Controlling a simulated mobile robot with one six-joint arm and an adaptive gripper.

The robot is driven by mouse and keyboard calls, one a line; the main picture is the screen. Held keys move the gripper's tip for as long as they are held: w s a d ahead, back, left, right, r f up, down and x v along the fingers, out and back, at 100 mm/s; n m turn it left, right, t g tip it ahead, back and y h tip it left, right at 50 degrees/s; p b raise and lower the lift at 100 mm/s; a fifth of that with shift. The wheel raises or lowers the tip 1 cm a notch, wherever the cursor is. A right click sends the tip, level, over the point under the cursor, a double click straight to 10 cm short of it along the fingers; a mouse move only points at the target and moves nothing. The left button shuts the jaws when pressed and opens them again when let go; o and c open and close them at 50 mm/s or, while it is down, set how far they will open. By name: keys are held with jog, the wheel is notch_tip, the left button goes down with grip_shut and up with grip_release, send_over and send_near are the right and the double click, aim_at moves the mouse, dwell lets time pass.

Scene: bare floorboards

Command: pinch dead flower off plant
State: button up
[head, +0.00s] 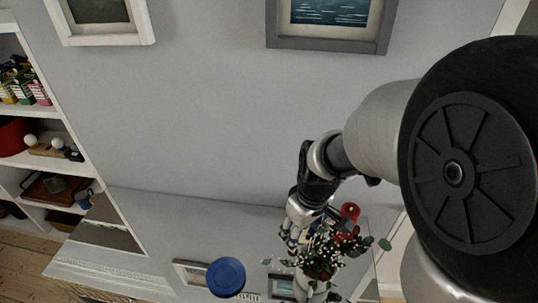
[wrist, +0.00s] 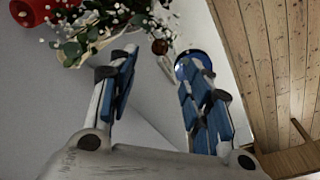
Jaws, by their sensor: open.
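The plant (head: 325,252) stands in a pale pot (head: 308,289) at the lower middle of the head view, with green leaves, small white flowers and red ones. In the wrist view the plant (wrist: 85,28) fills the upper left. A brown, drooping round bloom (wrist: 160,46), which looks like the dead flower, hangs at its right edge. I cannot pick it out in the head view. My gripper (head: 288,238) is at the plant's left side. In the wrist view my gripper (wrist: 158,64) is open and empty, its fingertips below the brown bloom, which shows beyond the gap between them.
A blue round container (head: 226,276) stands left of the plant; it also shows behind the right finger in the wrist view (wrist: 196,62). A red object (head: 350,211) is behind the plant. Picture frames (head: 190,272) lean nearby. A filled shelf (head: 45,150) stands far left.

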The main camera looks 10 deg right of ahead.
jog(key=f, duration=0.3)
jog(key=f+b, duration=0.1)
jog(key=f, duration=0.2)
jog(key=w+f+b, duration=0.1)
jog(key=f, duration=0.2)
jog(key=shift+a+f, duration=0.15)
jog(key=shift+a, duration=0.1)
grip_shut()
